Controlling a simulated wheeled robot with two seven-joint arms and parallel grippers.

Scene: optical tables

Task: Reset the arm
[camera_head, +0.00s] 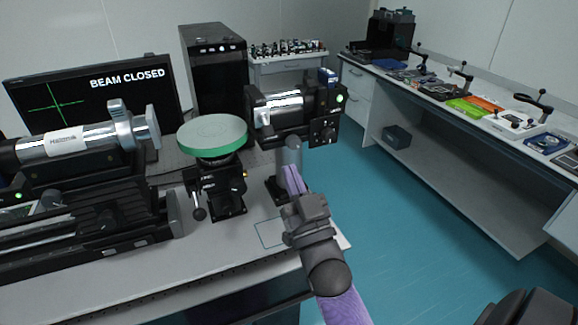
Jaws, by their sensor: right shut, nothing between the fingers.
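My right arm (326,262) comes in from the bottom right and reaches up over the right end of the optical table (185,281). Its gripper (293,180) has purple fingers, which look closed together and hold nothing. The fingers are in front of the grey post below a black and silver optical unit (290,105); I cannot tell whether they touch it. A green-rimmed round disc (212,134) on a black mount stands to the left of the gripper. My left gripper does not show.
A silver laser tube (75,142) lies on a black rail at the left. A monitor (100,95) reads "BEAM CLOSED". A black computer tower (215,62) stands behind. A long bench (465,105) with trays and tools runs along the right, with open blue floor (400,230) between.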

